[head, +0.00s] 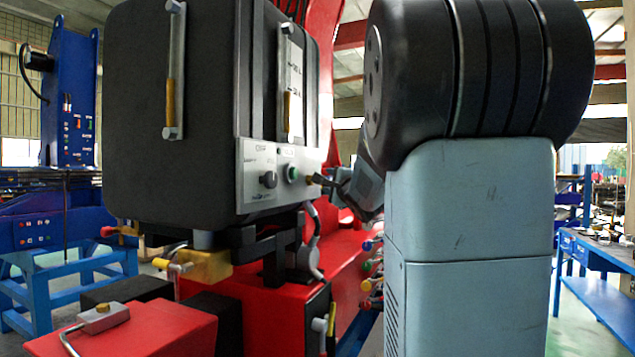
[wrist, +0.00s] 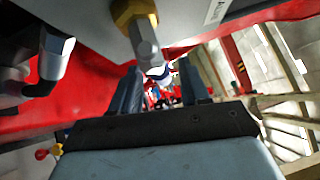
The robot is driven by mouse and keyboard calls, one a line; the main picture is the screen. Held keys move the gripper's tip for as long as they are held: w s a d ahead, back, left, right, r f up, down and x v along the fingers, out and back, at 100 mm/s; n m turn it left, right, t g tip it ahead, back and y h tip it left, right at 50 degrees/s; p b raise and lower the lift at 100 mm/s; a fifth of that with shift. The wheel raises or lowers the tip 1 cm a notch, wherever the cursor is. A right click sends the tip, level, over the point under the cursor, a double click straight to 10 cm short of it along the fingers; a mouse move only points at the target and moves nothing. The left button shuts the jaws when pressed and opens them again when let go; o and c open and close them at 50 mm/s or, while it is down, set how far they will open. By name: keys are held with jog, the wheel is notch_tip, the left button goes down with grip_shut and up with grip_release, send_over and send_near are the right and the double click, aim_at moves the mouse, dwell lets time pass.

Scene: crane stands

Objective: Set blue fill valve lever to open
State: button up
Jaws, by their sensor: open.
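A row of small levers with coloured knobs (head: 368,270) runs down the red frame in the head view, partly behind my arm. One knob near its top looks blue (head: 367,245); its lever's setting is too small to read. My gripper (head: 332,183) is near the lower right of the tank's control panel, above and left of the levers. In the wrist view my gripper (wrist: 161,88) has its two dark fingers apart with nothing clearly held between them. Small red, white and blue parts show beyond the fingers, too blurred to tell apart.
A black tank (head: 190,110) with a grey control panel (head: 262,175) stands on a red frame (head: 255,300). In the wrist view a brass fitting with a grey stem (wrist: 140,30) hangs close above the fingers. A blue workbench (head: 600,265) stands at right.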

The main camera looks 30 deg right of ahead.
jog(key=shift+w+r, duration=0.15)
jog(key=shift+w, duration=0.65)
jog(key=shift+d, duration=0.1)
grip_shut()
